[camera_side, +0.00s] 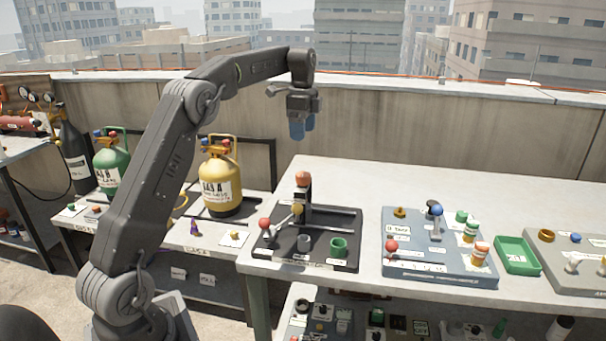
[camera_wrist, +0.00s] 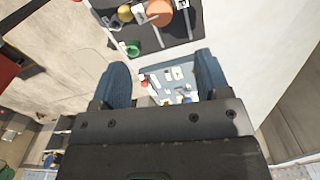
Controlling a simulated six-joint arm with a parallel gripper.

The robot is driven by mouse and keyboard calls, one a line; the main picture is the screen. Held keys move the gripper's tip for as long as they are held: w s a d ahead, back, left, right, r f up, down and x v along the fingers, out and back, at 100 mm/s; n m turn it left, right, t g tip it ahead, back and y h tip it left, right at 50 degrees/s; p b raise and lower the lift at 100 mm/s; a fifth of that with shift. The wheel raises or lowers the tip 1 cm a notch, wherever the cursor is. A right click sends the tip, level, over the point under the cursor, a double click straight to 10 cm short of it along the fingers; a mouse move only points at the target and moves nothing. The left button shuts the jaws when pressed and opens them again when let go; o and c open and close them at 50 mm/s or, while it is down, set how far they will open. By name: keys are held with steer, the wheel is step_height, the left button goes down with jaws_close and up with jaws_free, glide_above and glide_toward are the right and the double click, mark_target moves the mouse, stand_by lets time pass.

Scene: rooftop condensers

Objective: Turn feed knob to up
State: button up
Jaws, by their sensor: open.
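My gripper (camera_side: 302,130) hangs above the table near the back wall, fingers pointing down, apart and empty; its two blue fingers (camera_wrist: 162,80) also show in the wrist view. Below it in the side view is a black panel (camera_side: 330,215) with an orange knob (camera_side: 302,177) on a dark post, a red ball (camera_side: 264,223), a gold ball (camera_side: 297,207), a grey cup (camera_side: 303,243) and a green cup (camera_side: 339,247). The orange knob (camera_wrist: 158,11) and green cup (camera_wrist: 131,48) also show in the wrist view. The labels are unreadable, so I cannot tell which knob is the feed knob.
A blue-grey panel (camera_side: 440,268) with balls, a lever and capped bottles stands right of the black one. Further right are a green tray (camera_side: 517,255) and a grey panel (camera_side: 565,262). Gas cylinders stand at the left. The table's back strip is clear.

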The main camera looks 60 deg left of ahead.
mark_target(303, 174)
step_height(303, 174, down, 14)
steer(key=shift+r, duration=0.25)
stand_by(0.3)
steer(key=c, duration=0.9)
steer(key=shift+n, duration=0.4)
steer(key=n, duration=0.4)
steer(key=shift+n, duration=0.4)
steer(key=n, duration=0.6)
